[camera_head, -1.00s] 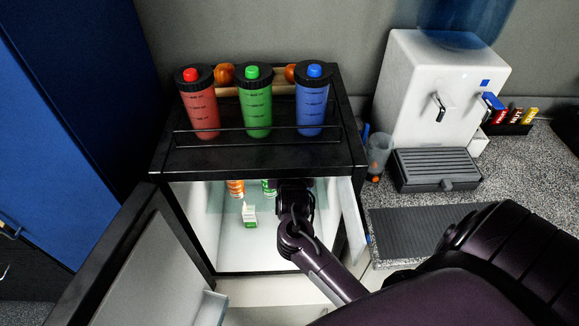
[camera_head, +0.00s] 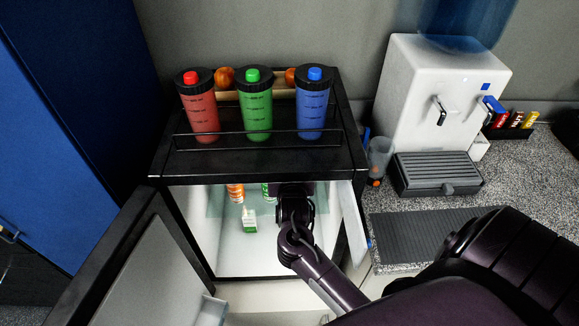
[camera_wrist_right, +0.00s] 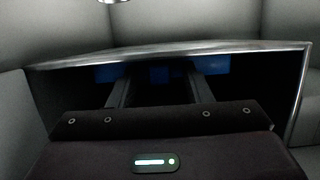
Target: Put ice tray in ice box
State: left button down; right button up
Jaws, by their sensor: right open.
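My right gripper (camera_wrist_right: 158,68) is open, its two fingers reaching into the dark, metal-rimmed opening of what looks like the ice box (camera_wrist_right: 170,47). A blue thing, probably the ice tray (camera_wrist_right: 108,74), shows at the far end of the fingers, between and outside them. I cannot tell whether it touches them. In the head view my right arm reaches into the open fridge (camera_head: 260,165), and the fingers, ice box and tray are hidden under its top. My left gripper is not in view.
Red (camera_head: 201,110), green (camera_head: 257,108) and blue (camera_head: 312,103) bottles stand on the fridge top. The fridge door (camera_head: 150,265) hangs open at left. A small carton (camera_head: 249,220) and cans are inside. A white panel (camera_head: 352,222) stands close right of my arm; a water dispenser (camera_head: 425,95) is beyond.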

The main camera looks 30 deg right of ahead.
jog(key=shift+s+a, duration=0.2)
jog(key=shift+s, duration=0.1)
jog(key=b+v, duration=0.2)
jog(key=v, duration=0.5)
jog(key=shift+r, duration=0.15)
